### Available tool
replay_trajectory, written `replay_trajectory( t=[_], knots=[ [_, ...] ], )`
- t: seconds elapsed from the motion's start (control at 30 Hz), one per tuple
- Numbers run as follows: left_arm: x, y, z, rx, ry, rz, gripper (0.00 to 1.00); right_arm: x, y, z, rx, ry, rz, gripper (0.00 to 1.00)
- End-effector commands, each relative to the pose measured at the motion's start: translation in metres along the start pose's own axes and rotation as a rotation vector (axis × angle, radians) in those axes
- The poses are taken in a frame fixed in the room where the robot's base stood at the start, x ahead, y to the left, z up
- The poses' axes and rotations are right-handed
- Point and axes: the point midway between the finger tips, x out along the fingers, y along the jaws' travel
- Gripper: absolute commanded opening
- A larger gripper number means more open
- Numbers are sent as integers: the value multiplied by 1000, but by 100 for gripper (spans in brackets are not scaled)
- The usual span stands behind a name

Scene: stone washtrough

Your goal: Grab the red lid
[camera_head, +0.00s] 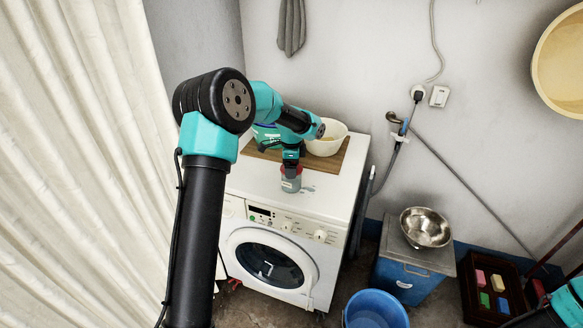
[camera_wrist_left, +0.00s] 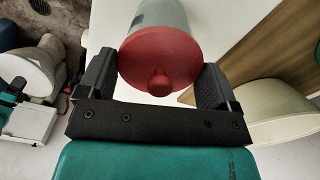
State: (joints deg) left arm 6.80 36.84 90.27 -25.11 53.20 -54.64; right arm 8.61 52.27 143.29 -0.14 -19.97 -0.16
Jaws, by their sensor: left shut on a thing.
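The red lid (camera_wrist_left: 160,60) has a round knob and sits on a grey canister (camera_wrist_left: 163,16) in the left wrist view. My left gripper (camera_wrist_left: 157,72) has one finger on each side of the lid and is shut on it. In the head view, the canister (camera_head: 291,184) stands on the white washing machine (camera_head: 320,205), with my left gripper (camera_head: 291,165) directly above, coming down on it. The gripper hides most of the lid there. My right gripper is not in view.
A wooden board (camera_head: 333,170) carrying a cream bowl (camera_head: 341,131) lies behind the canister. A metal bowl (camera_head: 425,228) rests on a blue bin (camera_head: 405,283) at right. A blue bucket (camera_head: 372,311) is on the floor. The machine's front right top is clear.

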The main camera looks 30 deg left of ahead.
Motion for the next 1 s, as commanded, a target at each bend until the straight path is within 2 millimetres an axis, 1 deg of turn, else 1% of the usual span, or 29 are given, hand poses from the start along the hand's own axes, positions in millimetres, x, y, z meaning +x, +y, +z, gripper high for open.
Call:
replay_trajectory(
  t=[0.17,0.37,0.47,0.63,0.77,1.0],
  knots=[
    [-12,0,0,0,1,-2,62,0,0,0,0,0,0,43],
    [-33,0,0,-2,1,-3,62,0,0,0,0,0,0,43],
    [-34,9,-1,1,-1,1,62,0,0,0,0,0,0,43],
    [-37,29,-2,1,-1,0,62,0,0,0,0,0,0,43],
    [-39,52,-4,2,-1,0,62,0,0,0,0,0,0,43],
    [-44,108,-9,3,-1,-1,62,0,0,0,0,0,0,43]
  ],
)
